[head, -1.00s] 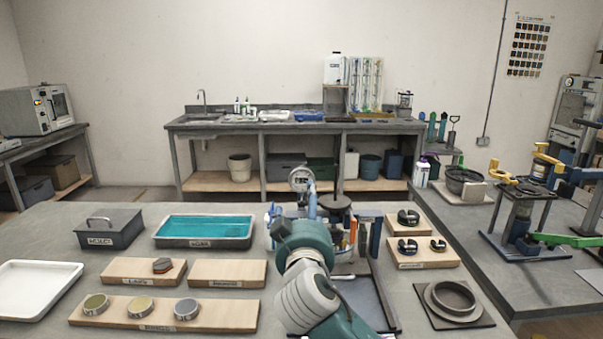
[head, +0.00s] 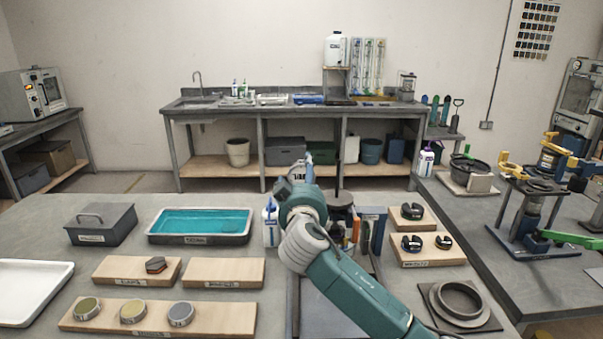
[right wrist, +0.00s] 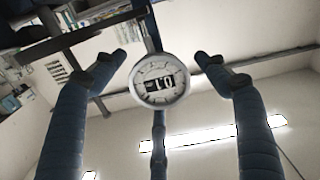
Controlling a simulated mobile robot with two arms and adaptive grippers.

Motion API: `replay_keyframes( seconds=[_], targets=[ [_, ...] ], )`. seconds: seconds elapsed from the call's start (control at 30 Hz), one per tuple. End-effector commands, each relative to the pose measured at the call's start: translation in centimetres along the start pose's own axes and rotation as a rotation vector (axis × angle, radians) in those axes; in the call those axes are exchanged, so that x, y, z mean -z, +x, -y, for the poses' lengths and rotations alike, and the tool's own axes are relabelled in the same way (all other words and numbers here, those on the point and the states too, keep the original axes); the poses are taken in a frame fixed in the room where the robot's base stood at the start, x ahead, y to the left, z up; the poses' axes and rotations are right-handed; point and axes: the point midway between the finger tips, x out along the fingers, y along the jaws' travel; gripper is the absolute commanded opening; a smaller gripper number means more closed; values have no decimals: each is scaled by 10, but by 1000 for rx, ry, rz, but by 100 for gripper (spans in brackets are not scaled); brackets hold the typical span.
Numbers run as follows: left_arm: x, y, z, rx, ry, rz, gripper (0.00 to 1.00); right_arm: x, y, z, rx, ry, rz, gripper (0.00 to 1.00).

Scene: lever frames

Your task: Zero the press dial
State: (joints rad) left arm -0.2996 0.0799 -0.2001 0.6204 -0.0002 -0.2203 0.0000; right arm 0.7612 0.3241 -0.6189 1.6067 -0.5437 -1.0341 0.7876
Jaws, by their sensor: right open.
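The press dial (right wrist: 160,80) is a round white gauge with a small black-and-white number window in its middle. It sits on a post in the right wrist view. The digits appear turned over and I cannot read them surely. My right gripper (right wrist: 163,58) is open, with one blue finger on each side of the dial, and a gap shows on both sides. In the head view my right gripper (head: 306,170) covers most of the dial; only a small pale part shows. The press body is largely hidden behind my right arm. My left gripper is not in view.
A bottle (head: 270,224) stands close left of my right wrist. A teal-filled tray (head: 200,239) and wooden boards with discs lie left. Boards with dark rings (head: 428,253) and a round die (head: 458,300) lie right. A side table (head: 490,240) holds another press.

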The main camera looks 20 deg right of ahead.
Motion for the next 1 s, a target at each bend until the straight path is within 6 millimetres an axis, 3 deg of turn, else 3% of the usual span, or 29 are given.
replay_keyframes(
  seconds=[0.4, 0.43, 0.67, 1.0],
  targets=[
    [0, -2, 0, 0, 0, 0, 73, 0, 11, -1, 0, 0, 0, 73],
    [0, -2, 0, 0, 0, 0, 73, 0, 11, -1, 0, 0, 0, 71],
    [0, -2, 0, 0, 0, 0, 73, 0, 11, 0, 0, 0, 0, 27],
    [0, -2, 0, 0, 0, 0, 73, 0, 11, 0, 0, -83, -1, 27]
  ],
)
